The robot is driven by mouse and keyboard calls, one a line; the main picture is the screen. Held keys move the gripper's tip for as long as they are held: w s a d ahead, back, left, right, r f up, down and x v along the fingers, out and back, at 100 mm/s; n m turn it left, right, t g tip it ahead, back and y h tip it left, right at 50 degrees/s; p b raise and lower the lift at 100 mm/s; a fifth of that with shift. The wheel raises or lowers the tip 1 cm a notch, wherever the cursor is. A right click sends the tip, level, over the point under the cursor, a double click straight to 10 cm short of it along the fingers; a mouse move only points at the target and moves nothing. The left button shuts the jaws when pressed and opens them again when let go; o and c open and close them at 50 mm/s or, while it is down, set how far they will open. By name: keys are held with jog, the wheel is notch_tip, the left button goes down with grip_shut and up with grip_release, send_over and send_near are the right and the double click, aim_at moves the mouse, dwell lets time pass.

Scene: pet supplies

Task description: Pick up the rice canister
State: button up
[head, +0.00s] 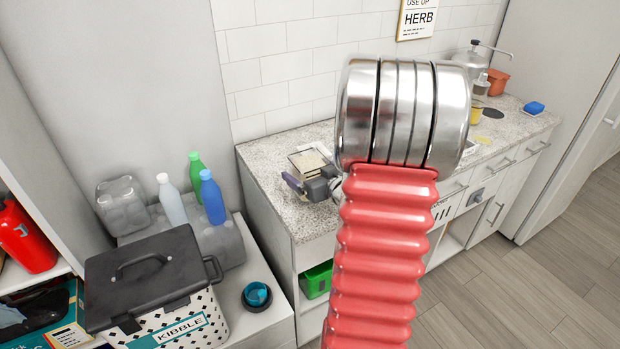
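I cannot make out anything clearly marked as a rice canister. A clear squarish container (122,207) stands at the left by the wall; its contents are unclear. A red container (27,238) stands on the shelf at the far left, cut off by the picture edge. My red ribbed arm with its metal joint fills the middle and hides part of the counter. A dark grey part (308,188) juts out left of my arm over the near counter end. It looks like my gripper, mostly hidden, and its opening cannot be judged.
A bin labelled KIBBLE (175,330) with a dark lid stands at lower left. White (171,203), green (196,174) and blue (212,200) bottles stand behind it. A teal bowl (257,295) sits beside it. The speckled counter (265,158) runs to the right. Floor shows at right.

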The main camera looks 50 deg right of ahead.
jog(key=shift+c, duration=0.4)
jog(key=shift+r, duration=0.1)
jog(key=c, duration=1.2)
jog(key=shift+o, duration=0.2)
notch_tip(320, 180, up, 10)
dwell(0.7)
